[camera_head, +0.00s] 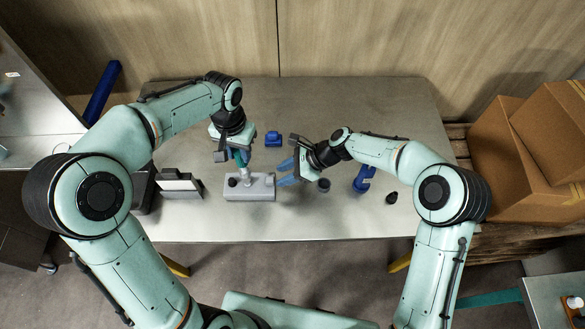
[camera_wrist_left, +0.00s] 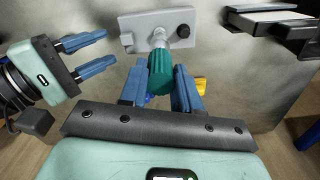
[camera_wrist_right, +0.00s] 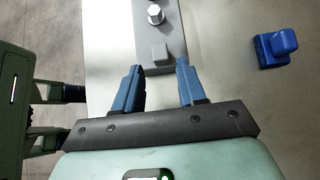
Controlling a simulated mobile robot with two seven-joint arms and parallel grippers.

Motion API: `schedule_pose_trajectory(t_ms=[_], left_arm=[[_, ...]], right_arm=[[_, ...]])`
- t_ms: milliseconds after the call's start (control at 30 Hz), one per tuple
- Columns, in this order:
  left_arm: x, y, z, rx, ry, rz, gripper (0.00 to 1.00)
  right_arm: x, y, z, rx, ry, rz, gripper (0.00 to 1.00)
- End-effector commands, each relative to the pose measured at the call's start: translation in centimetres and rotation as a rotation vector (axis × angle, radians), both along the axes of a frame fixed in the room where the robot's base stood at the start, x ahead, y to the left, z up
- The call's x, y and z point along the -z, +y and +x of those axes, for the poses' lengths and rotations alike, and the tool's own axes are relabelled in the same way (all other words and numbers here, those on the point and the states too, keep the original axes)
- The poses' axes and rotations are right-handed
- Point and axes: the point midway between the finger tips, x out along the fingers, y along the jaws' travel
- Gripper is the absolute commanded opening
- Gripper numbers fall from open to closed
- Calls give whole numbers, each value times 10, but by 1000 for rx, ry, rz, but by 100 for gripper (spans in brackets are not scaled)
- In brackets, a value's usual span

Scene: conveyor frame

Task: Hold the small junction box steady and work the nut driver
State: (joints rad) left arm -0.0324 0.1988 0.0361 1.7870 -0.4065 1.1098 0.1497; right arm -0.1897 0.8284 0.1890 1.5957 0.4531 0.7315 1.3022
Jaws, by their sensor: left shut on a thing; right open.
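The small grey junction box (camera_head: 262,187) lies on the table, with a black knob (camera_wrist_left: 183,31) and a silver hex piece (camera_wrist_right: 155,14) on top. My left gripper (camera_head: 237,156) is shut on the nut driver's teal handle (camera_wrist_left: 160,75), above the box's far side. The driver's end and the hex piece overlap in view; I cannot tell if they touch. My right gripper (camera_head: 287,173) is open and empty beside the box's right end. Its blue fingers (camera_wrist_right: 159,65) point at that end, just short of it, one on either side of its line.
A blue block (camera_head: 273,139) lies behind the box. A black-and-white device (camera_head: 180,185) stands left. The table's front edge is close to the box.

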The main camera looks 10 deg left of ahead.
Motion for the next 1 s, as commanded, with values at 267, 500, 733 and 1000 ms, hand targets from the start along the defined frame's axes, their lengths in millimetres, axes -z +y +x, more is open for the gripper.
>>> schedule_pose_trajectory(t_ms=[267,500,733,1000], left_arm=[[0,0,0,0,-1,0,1],[0,0,0,0,-1,0,1],[0,0,0,0,-1,0,1],[0,0,0,0,-1,0,1]], right_arm=[[25,25,-5,-1,-1,-1,40],[33,33,-7,-1,-4,-1,40],[35,32,-7,0,-2,-4,0],[36,31,-8,-1,-1,-6,0]])
